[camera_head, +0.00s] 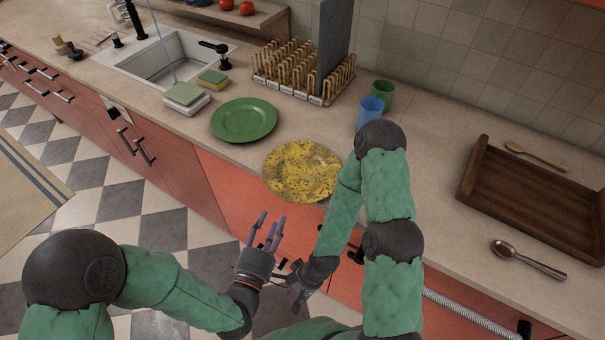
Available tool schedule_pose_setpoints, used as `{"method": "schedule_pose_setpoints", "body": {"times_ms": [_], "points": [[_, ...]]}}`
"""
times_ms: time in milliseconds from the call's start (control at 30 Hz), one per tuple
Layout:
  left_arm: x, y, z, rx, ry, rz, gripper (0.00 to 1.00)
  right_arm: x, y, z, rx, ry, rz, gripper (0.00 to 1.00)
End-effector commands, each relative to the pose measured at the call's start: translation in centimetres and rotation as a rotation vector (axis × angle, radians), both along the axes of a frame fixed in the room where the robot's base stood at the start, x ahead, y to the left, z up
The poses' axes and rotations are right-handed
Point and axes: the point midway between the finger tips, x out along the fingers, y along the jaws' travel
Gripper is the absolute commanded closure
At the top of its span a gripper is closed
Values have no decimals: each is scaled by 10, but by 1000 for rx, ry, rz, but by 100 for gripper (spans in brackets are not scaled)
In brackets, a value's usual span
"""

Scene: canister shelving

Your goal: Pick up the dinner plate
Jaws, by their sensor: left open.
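Two plates lie flat on the counter; I cannot tell which one is the dinner plate. A green plate (244,120) lies near the sink. A yellow plate with dark speckles (302,170) lies to its right, close to the counter's front edge. My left gripper (267,226) is open and empty, in front of the counter and below the yellow plate in the picture, apart from it. My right gripper (297,288) is lower, close to the left one; its fingers are dark and partly hidden, so its opening is unclear.
A wooden dish rack (285,72) holds a dark board behind the plates. A blue cup (370,112) and a green cup (383,93) stand right of them. Sponges (184,94) lie by the sink (165,58). A brown tray (540,195) and a metal spoon (528,260) lie at right.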

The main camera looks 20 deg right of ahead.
Motion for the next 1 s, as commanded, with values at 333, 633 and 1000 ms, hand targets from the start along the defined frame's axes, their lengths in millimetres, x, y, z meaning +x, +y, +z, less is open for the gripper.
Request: {"method": "schedule_pose_setpoints", "body": {"times_ms": [333, 633, 1000], "points": [[36, -28, 0, -4, -1, -1, 57, 0, 0, -7, 0, 0, 0, 60], [57, -43, -1, -4, -2, 0, 57, 0, 0, -15, 0, 0, 0, 60], [83, -62, -1, -3, 1, 0, 57, 0, 0, -22, 0, 0, 0, 60]]}}
